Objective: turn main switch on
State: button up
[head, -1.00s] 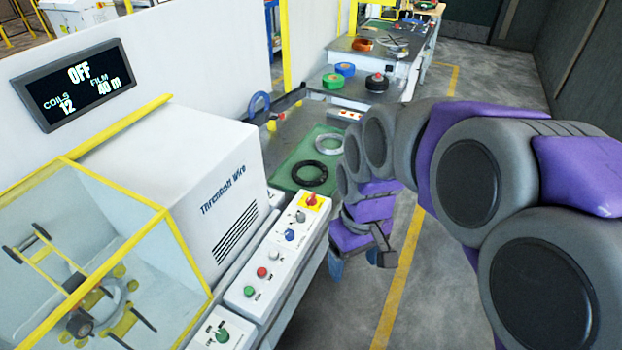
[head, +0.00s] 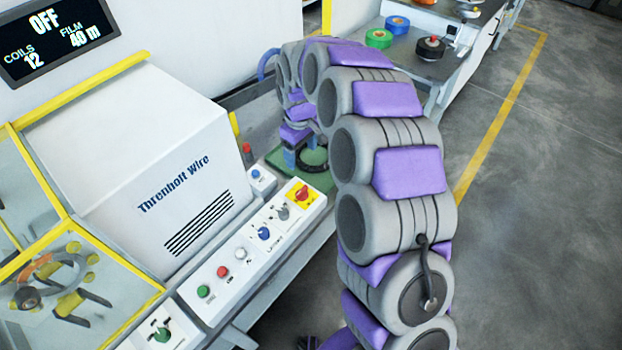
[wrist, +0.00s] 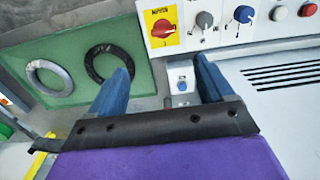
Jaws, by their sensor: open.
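The main switch is a red rotary knob (head: 301,193) on a yellow plate at the far end of the white control panel. In the wrist view the red knob (wrist: 162,28) is at the top centre, ahead of the fingers and slightly left of the panel's other knobs. The display (head: 55,35) reads OFF.
The panel (head: 245,250) also carries grey, blue, white, red and green controls. A small box with a blue button (head: 261,180) stands beside it. A black coil (wrist: 108,62) and a silver coil (wrist: 49,78) lie on the green mat. The white machine (head: 150,165) stands left.

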send_near(301, 190)
jog(key=f, duration=0.1)
jog(key=d+f+b, duration=0.2)
jog(key=shift+f, duration=0.35)
jog(key=a+f, duration=0.2)
jog(key=f, duration=0.1)
jog(key=a+f+b, duration=0.1)
jog(key=f, duration=0.1)
jog(key=shift+w+a+f, duration=0.1)
jog(key=shift+a+f, duration=0.15)
jog(key=shift+d+r, duration=0.15)
jog(key=shift+d, duration=1.4)
jog(key=shift+c, duration=0.8)
jog(key=shift+a, duration=0.8)
jog(key=shift+c, duration=1.4)
jog(key=shift+a+f, duration=0.25)
jog(key=shift+a, duration=0.2)
jog(key=c, duration=0.3)
jog(key=shift+d+r, duration=0.1)
jog(key=shift+d, duration=0.4)
jog(key=c, duration=0.3)
